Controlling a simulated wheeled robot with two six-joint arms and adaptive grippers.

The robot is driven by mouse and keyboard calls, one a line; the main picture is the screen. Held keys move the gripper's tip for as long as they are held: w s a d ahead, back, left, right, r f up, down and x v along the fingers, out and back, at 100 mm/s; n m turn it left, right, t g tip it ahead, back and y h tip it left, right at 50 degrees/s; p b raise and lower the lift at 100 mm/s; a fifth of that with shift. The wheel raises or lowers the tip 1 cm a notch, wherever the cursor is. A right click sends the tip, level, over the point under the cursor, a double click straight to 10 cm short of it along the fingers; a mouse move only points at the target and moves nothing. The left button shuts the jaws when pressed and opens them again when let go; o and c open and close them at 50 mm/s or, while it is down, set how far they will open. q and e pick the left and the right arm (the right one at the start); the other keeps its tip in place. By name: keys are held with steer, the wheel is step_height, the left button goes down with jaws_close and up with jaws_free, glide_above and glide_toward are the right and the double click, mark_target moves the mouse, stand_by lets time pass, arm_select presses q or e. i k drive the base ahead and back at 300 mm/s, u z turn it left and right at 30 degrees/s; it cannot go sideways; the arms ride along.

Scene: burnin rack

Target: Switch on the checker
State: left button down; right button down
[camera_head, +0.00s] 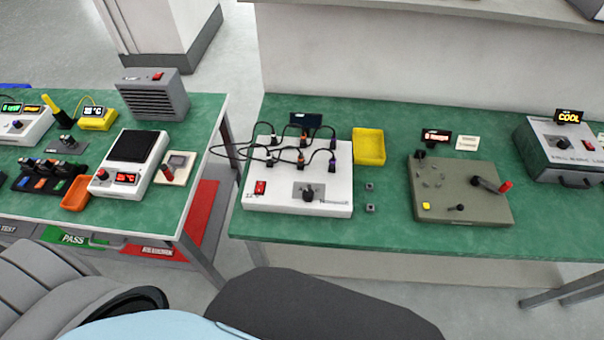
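No device carries a label that I can read as checker. A white box (299,192) with a red rocker switch (260,187), a black knob and several plugged black cables stands on the right bench; its small screen (306,120) is dark. To its right is an olive box (459,192) with a red-tipped lever (492,185) and a display lit red. On the left bench, a white device (131,160) with a dark top plate shows a lit red display. Neither of my grippers is in view.
An empty-looking yellow tray (369,147) stands behind two small grey blocks. A grey vented box (153,94), an orange tray (76,194) and a black holder crowd the left bench. A gap separates the benches.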

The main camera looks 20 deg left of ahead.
mark_target(259, 187)
steer(key=u, duration=0.3)
steer(key=k, duration=0.2)
steer(key=u, duration=0.65)
steer(key=i, duration=0.3)
steer(key=u, duration=0.95)
steer(key=k, duration=0.45)
steer(key=z, duration=0.35)
steer(key=i, duration=0.5)
